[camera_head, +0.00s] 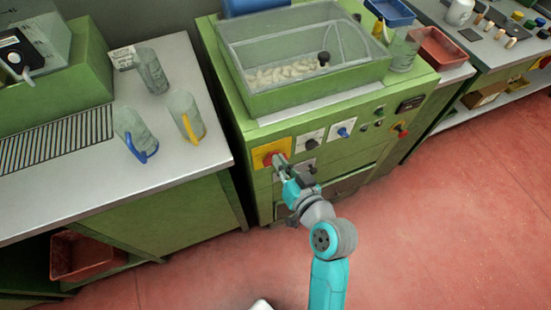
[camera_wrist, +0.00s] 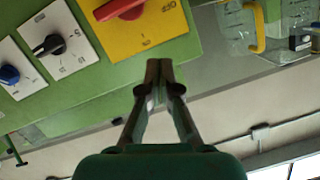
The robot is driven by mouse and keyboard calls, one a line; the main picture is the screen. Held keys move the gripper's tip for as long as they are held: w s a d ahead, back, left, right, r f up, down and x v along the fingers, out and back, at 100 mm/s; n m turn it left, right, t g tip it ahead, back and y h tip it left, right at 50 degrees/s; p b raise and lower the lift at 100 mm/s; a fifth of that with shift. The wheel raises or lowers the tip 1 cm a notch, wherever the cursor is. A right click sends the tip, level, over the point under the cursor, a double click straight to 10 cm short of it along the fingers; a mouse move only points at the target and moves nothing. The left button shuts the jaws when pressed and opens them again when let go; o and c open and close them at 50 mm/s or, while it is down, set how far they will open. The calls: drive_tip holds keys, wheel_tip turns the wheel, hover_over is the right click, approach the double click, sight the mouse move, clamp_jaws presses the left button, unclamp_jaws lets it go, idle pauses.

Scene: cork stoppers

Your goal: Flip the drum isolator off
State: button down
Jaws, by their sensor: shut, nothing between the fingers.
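The drum isolator is a red rotary handle on a yellow plate (camera_head: 261,151) at the left of the green machine's front panel. In the wrist view the red handle (camera_wrist: 119,9) lies roughly level along the upper edge of its yellow plate (camera_wrist: 155,36), partly cut off by the frame. My gripper (camera_head: 279,160) is at the panel in the head view and covers part of the handle. In the wrist view my gripper (camera_wrist: 160,68) is shut and empty, its tips just below the yellow plate. I cannot tell whether they touch the panel.
A black knob (camera_wrist: 50,45) and a blue knob (camera_wrist: 9,74) sit beside the isolator. A clear-lidded drum box (camera_head: 300,65) with corks tops the machine. The left bench holds several clear jugs (camera_head: 187,117). Red floor (camera_head: 440,220) is open at right.

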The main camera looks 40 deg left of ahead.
drive_tip(key=v, duration=0.6)
drive_tip(key=shift+s+d, duration=0.25)
drive_tip(key=shift+s, duration=0.1)
drive_tip(key=s+d+f+m+t+h, duration=0.2)
drive_tip(key=d+f+m+t+h, duration=0.25)
drive_tip(key=d, duration=0.75)
drive_tip(key=s+d+f+m+t+h, duration=0.25)
drive_tip(key=d+f+h, duration=0.2)
drive_tip(key=d, duration=0.85)
drive_tip(key=s+d+r+m+t+h, duration=0.1)
drive_tip(key=s+d+r+h, duration=0.1)
drive_tip(key=s+d, duration=0.4)
drive_tip(key=s+d+r+m+t+h, duration=0.2)
drive_tip(key=s+d, duration=0.4)
drive_tip(key=s, duration=0.4)
drive_tip(key=shift+s+d+r+h, duration=0.3)
drive_tip(key=shift+r+h, duration=0.5)
drive_tip(key=shift+r, duration=0.3)
